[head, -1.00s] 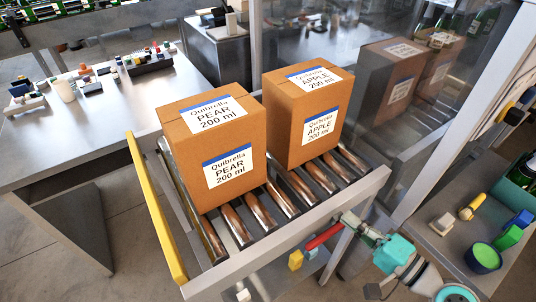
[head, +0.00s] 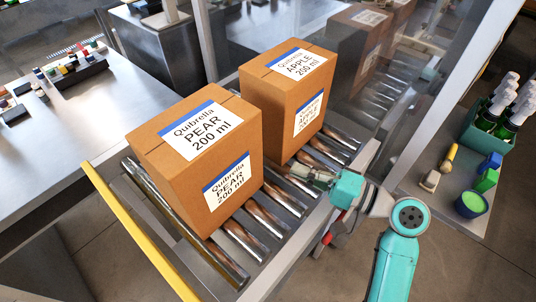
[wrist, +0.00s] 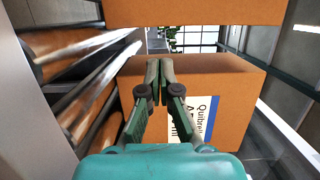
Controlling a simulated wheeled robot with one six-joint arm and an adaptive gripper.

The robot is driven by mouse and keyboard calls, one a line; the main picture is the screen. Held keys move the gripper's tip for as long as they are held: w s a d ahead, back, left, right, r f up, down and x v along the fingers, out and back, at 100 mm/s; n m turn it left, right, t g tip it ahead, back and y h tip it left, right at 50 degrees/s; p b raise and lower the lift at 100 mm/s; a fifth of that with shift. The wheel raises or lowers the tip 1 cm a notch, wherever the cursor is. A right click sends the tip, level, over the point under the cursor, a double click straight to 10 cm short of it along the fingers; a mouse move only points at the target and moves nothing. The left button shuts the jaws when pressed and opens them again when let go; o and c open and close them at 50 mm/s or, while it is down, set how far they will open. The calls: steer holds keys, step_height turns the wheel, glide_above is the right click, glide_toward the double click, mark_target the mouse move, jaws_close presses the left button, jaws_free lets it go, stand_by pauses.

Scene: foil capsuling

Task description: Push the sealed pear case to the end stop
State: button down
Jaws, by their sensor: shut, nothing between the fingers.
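The pear case (head: 165,160) is a closed brown carton with blue-and-white labels reading Quibrella PEAR 200 ml. It stands upright on the metal rollers, left of the apple case (head: 275,115), with a narrow gap between them. The yellow end stop (head: 135,228) is a bar across the left end of the conveyor. Bare roller shows between it and the pear case. My gripper (head: 294,168) is shut and empty, low at the right side of the conveyor near the gap. In the wrist view, its closed fingers (wrist: 159,66) overlap the apple case (wrist: 225,85); contact cannot be told.
Steel rollers (head: 262,215) show in front of the cases. A metal side rail (head: 300,243) runs along my side. A steel table (head: 50,150) stands left, and a side bench (head: 420,205) with bottles and a blue pot stands right. A clear panel stands behind.

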mark_target(247, 182)
steer(key=x, duration=0.9)
steer(key=shift+a, duration=0.35)
steer(key=s+a, duration=0.1)
steer(key=s, duration=0.1)
steer(key=s+a, duration=0.3)
steer(key=s, duration=0.1)
steer(key=shift+a, duration=0.35)
